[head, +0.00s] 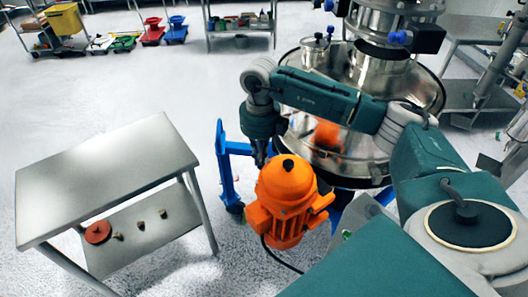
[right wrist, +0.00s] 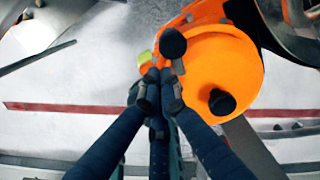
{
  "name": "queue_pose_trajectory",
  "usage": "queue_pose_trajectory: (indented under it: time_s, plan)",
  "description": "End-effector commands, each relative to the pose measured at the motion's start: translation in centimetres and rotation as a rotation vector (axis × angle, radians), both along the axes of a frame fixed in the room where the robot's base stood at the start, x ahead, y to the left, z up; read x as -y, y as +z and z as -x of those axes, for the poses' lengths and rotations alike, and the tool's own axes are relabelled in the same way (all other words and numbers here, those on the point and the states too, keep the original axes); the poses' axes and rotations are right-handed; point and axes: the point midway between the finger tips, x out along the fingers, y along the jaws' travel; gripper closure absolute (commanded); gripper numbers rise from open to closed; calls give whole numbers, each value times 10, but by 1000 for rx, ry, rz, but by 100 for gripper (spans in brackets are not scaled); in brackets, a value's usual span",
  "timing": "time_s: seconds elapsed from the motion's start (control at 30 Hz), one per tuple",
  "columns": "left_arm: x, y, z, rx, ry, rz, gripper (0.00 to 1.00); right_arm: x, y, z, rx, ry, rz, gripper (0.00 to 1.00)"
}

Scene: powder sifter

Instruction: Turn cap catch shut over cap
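An orange motor (head: 286,203) with a small black cap (head: 288,164) on top stands beside the steel sifter (head: 349,101). My right gripper (head: 261,160) points down just left of the motor's top. In the right wrist view its fingertips (right wrist: 160,82) come close together, and nothing is clearly held between them. Just past the tips there is a round black knob (right wrist: 172,43) at the edge of the orange body (right wrist: 238,70), with a small yellowish piece (right wrist: 145,58) beside it. Another black knob (right wrist: 221,102) sits on the orange face. I cannot tell which part is the cap catch. My left gripper is not in view.
A steel table (head: 105,165) stands at left; its lower shelf holds a red disc (head: 98,232) and several small fittings. A blue frame (head: 226,165) stands behind the motor. Open floor lies beyond the table. A shelf (head: 240,30) and carts stand at the back.

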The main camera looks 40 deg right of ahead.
Motion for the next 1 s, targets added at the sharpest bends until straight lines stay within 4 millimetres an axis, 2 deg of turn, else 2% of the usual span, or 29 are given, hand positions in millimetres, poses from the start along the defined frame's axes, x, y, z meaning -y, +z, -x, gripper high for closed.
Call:
queue_pose_trajectory:
  time_s: [0.03, 1.0]
  plan:
    - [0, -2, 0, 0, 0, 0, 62, 6, -11, 5, -16, -6, 14, 100]
    - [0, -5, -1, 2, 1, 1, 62, 26, -11, 9, -24, -9, 23, 100]
